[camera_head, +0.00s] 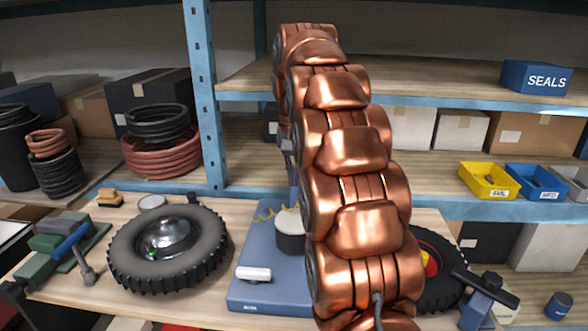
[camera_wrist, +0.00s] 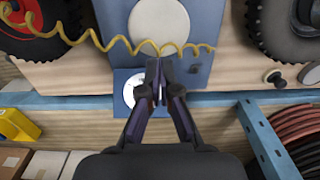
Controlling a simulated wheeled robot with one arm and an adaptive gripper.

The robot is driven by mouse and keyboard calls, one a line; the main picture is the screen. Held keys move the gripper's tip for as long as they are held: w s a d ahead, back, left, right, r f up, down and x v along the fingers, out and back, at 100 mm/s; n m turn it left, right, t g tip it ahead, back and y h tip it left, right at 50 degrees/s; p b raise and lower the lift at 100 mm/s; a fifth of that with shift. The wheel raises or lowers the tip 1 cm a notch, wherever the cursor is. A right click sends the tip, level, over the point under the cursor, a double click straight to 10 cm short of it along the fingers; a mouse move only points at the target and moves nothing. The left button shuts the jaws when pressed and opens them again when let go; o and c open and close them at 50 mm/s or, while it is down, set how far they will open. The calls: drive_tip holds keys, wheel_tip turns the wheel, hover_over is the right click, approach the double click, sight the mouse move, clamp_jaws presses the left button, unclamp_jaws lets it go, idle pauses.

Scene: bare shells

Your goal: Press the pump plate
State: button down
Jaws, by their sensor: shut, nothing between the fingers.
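A pale round plate (camera_wrist: 158,24), which looks like the pump plate, shows on a blue base (camera_wrist: 205,70) in the wrist view. In the head view the plate (camera_head: 288,219) tops a dark cylinder on the blue base (camera_head: 262,303), partly hidden by my arm. My gripper (camera_wrist: 159,66) is shut and empty. In the wrist view its fingertips appear just below the plate's edge; I cannot tell the height gap. In the head view my arm hides most of the gripper.
A yellow coiled hose (camera_wrist: 90,40) crosses in front of the plate. A black tyre (camera_head: 170,285) lies left of the base, and another tyre (camera_head: 432,250) lies right. A white handle (camera_head: 253,273) sits on the base. A blue shelf post (camera_head: 205,100) stands behind.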

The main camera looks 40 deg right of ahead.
sight(294, 217)
drive_tip(key=shift+f+p, duration=1.65)
drive_tip(key=shift+f, duration=3.05)
drive_tip(key=shift+f+b, duration=1.3)
drive_tip(key=shift+f, duration=0.9)
wheel_tip(294, 217, up, 4)
drive_tip(key=shift+w+r+p, duration=0.1)
drive_tip(key=shift+r+p, duration=0.1)
drive_tip(key=shift+p, duration=0.2)
wheel_tip(294, 217, up, 10)
drive_tip(key=b, duration=0.3)
